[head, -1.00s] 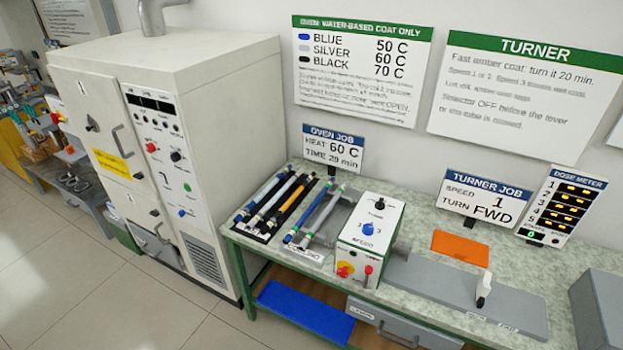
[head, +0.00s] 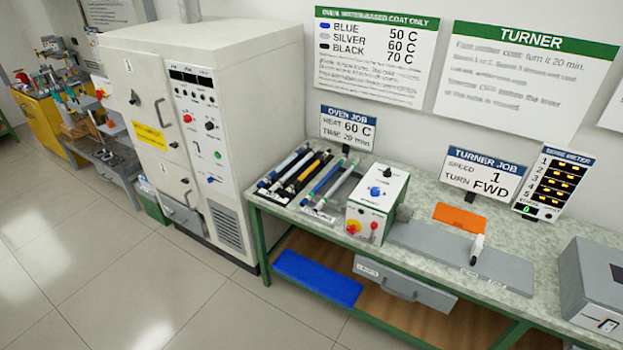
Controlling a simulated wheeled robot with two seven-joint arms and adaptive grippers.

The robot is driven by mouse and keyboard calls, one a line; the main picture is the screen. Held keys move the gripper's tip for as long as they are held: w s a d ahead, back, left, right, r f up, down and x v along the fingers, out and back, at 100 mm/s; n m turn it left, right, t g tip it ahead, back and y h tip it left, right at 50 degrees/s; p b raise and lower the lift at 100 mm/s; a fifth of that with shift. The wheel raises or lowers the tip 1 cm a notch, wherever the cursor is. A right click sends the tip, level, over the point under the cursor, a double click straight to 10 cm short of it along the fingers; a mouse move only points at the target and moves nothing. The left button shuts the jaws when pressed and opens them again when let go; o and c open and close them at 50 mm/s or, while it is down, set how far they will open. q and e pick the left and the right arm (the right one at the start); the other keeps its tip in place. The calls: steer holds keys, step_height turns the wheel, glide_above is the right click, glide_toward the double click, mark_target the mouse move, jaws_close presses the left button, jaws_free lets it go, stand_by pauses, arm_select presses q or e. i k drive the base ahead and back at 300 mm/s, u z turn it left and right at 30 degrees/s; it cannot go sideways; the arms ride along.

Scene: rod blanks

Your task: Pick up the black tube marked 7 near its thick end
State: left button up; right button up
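Several tubes lie side by side on the left part of the bench, left of the white control box. A dark tube with a yellow part (head: 306,174) lies in the dark rack, among pale and blue-ended tubes. A blue tube (head: 322,181) and a silver tube (head: 340,185) lie to its right on a lighter rack. The number marks are too small to read, so I cannot tell which tube is marked 7 or which end is thick. Neither of my grippers is in view.
The speckled bench top (head: 415,193) carries a control box (head: 377,202), a grey plate (head: 450,248) and an orange sheet (head: 460,217). A grey box (head: 597,285) stands at right. A tall oven (head: 200,120) stands close left. The tiled floor (head: 150,270) in front is clear.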

mark_target(288, 189)
steer(key=u, duration=0.15)
steer(key=i, duration=0.9)
steer(key=z, duration=0.1)
